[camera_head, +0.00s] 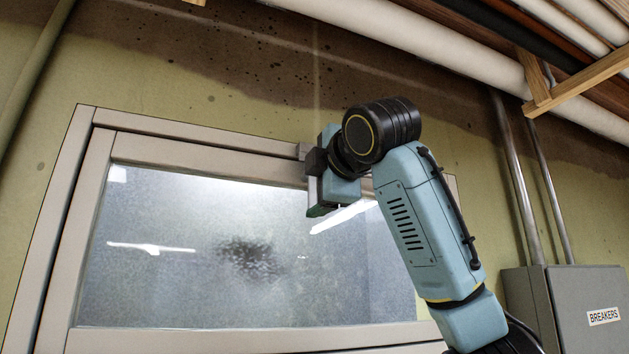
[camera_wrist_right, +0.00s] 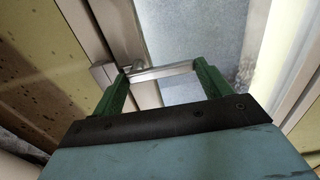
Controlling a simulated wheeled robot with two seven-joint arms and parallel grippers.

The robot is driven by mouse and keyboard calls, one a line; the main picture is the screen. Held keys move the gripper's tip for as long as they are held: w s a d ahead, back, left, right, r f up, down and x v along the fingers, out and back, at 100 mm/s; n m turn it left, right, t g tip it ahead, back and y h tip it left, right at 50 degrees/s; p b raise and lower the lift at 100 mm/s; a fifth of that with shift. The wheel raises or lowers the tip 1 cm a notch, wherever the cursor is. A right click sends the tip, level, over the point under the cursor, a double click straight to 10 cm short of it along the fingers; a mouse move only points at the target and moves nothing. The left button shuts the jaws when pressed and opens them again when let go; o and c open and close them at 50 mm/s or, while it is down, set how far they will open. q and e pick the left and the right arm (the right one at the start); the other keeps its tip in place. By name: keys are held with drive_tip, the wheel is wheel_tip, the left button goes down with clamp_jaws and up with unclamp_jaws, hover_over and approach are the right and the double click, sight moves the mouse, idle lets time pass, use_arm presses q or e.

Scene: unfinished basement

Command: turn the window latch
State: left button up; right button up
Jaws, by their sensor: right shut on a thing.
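The window latch (camera_wrist_right: 160,72) is a pale metal bar in the right wrist view. It lies between the two green fingertips of my right gripper (camera_wrist_right: 163,71), which is shut on it along its length. The latch's mount sits on the beige frame at the left of the bar. In the head view my right gripper (camera_head: 317,195) is at the top rail of the window (camera_head: 230,245), and the gripper hides most of the latch. My left gripper is not in view.
The window's beige frame (camera_head: 75,220) surrounds frosted glass on a stained, yellowish wall. A grey breaker box (camera_head: 570,290) is on the wall at the lower right, with metal conduits above it. Pipes (camera_head: 400,35) and wooden joists run overhead. The space before the left glass is clear.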

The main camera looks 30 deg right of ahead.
idle(0.4)
drive_tip(key=o, duration=1.4)
drive_tip(key=shift+s, duration=0.1)
drive_tip(key=s+b, duration=0.1)
drive_tip(key=s, duration=0.3)
drive_tip(key=s+a+b, duration=0.1)
drive_tip(key=s, duration=0.3)
drive_tip(key=s+a+b, duration=0.1)
drive_tip(key=s+b, duration=0.1)
drive_tip(key=s, duration=0.3)
drive_tip(key=shift+a, duration=0.25)
